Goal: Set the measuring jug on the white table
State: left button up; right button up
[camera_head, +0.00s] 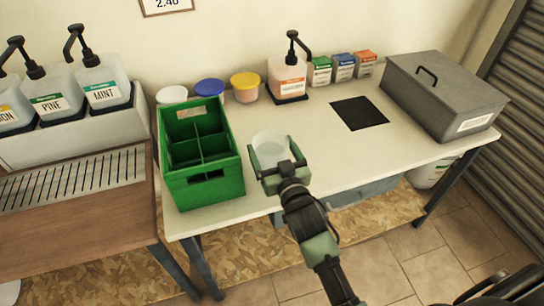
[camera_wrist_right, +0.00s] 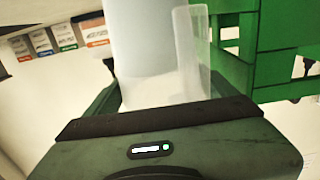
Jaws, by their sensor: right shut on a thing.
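The measuring jug (camera_head: 270,148) is a pale, translucent vessel. My right gripper (camera_head: 277,165) is shut on it, near the front edge of the white table (camera_head: 320,150) and just right of the green crate. In the right wrist view the jug (camera_wrist_right: 150,45) stands between the two fingers, with a clear upright part at its right side. The gripper hides the jug's lower part, so I cannot tell whether its base touches the table. My left gripper is not in view.
The green divided crate (camera_head: 203,183) stands close on the left. A black square mat (camera_head: 360,113) lies right of centre, with a grey lidded box (camera_head: 440,93) beyond it. A pump bottle (camera_head: 288,77), small boxes (camera_head: 343,67) and tubs (camera_head: 209,88) line the back. The table's middle is clear.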

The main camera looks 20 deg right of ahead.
jog(key=shift+f, duration=1.3)
jog(key=shift+f, duration=0.1)
jog(key=o, duration=1.8)
jog(key=shift+f, duration=0.1)
jog(key=shift+o, duration=0.2)
jog(key=shift+s, duration=0.15)
jog(key=s+b, duration=0.1)
jog(key=s, duration=1)
jog(key=shift+s+d, duration=0.2)
jog(key=shift+s, duration=0.15)
